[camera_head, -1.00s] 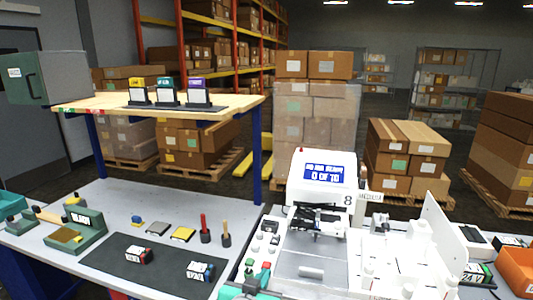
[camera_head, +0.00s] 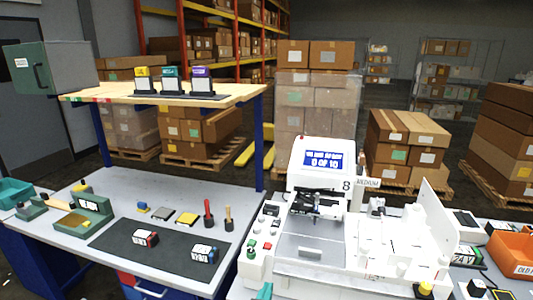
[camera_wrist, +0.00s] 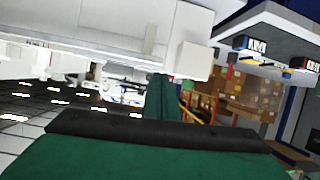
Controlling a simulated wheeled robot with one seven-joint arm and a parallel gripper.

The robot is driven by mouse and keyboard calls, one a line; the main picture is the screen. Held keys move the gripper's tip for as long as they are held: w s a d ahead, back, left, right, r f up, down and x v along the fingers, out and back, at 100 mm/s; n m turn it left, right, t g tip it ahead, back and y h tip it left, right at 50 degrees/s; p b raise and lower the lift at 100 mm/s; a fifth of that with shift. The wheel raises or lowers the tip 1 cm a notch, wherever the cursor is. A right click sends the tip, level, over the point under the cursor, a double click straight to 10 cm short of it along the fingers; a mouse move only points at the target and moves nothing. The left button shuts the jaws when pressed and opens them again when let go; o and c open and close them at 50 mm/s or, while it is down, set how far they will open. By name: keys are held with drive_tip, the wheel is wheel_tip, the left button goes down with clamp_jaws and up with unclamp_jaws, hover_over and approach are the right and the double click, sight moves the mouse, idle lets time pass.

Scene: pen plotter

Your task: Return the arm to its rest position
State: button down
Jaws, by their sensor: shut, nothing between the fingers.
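My gripper (camera_wrist: 162,98) shows in the wrist view as green fingers closed together beyond a dark bar, with nothing between them. Its wide green body fills the bottom of that view. The wrist view is tilted, with the bench and its small blocks at upper right. In the head view, only a small green piece shows at the bottom edge, and I cannot tell whether it is part of my arm. The white pen plotter (camera_head: 318,225) stands on the right bench, its blue screen (camera_head: 322,160) lit.
A dark mat (camera_head: 165,250) on the left bench holds two small labelled blocks (camera_head: 145,238) (camera_head: 204,254). A green holder (camera_head: 85,218), a red-handled tool (camera_head: 208,215) and a wooden-handled tool (camera_head: 228,218) stand near it. A raised shelf (camera_head: 215,93) holds several coloured cartridges. An orange bin (camera_head: 512,255) is at far right.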

drive_tip(key=s+f+n+t+y, duration=0.1)
drive_tip(key=s+f+n+y, duration=0.2)
drive_tip(key=s+f, duration=1.45)
drive_tip(key=s+r, duration=0.2)
drive_tip(key=s, duration=0.9)
drive_tip(key=s+r+m+t, duration=0.1)
drive_tip(key=s, duration=1)
drive_tip(key=shift+s+r, duration=0.35)
